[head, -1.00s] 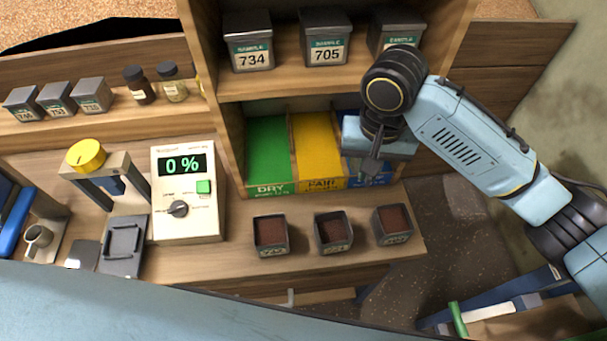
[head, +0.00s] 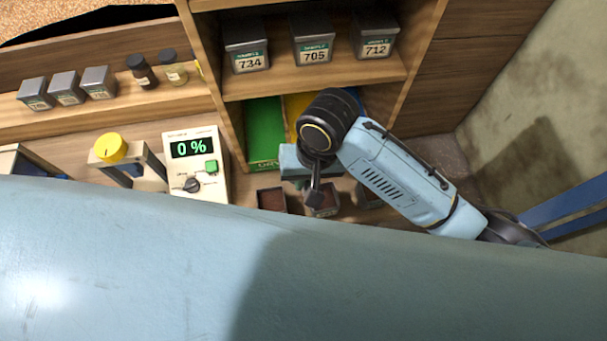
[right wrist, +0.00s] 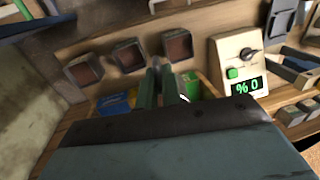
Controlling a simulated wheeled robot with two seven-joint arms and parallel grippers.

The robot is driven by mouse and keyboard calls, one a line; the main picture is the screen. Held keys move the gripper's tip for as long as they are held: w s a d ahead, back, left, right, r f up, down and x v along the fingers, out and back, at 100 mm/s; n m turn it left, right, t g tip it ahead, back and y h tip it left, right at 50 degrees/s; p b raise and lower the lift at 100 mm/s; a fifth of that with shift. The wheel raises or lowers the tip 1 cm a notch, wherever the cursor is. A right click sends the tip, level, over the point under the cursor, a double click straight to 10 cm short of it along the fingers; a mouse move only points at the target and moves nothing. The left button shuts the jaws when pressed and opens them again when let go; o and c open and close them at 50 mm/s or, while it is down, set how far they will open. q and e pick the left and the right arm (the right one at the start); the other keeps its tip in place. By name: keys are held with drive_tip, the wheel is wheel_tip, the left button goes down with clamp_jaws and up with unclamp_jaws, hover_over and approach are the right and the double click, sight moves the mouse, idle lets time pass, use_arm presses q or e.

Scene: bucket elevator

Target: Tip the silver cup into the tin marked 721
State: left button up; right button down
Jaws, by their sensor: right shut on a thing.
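My right gripper (head: 314,194) is in front of the shelf, over the row of open tins; its fingers also show in the right wrist view (right wrist: 160,82). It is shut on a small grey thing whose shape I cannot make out. Open tins with dark brown contents stand on the bench: a left one (head: 272,201), a middle one (head: 328,207) partly behind the gripper, and a right one partly behind my arm. They also show in the right wrist view (right wrist: 84,71). Their labels are unreadable now, so I cannot tell which is 721. No silver cup can be made out now.
Lidded tins 734 (head: 248,58), 705 (head: 314,50) and 712 (head: 376,45) stand on the upper shelf. Below are a green bin (head: 264,130) and a yellow bin. A meter (head: 196,165) reads 0 %, beside a yellow-knobbed stand (head: 112,148). My pale blue body covers the foreground.

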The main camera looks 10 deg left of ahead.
drive_tip(key=f, duration=0.1)
drive_tip(key=d+f, duration=0.1)
drive_tip(key=d+f+y, duration=0.1)
drive_tip(key=shift+w, duration=0.35)
drive_tip(key=shift+d, duration=0.35)
idle(0.4)
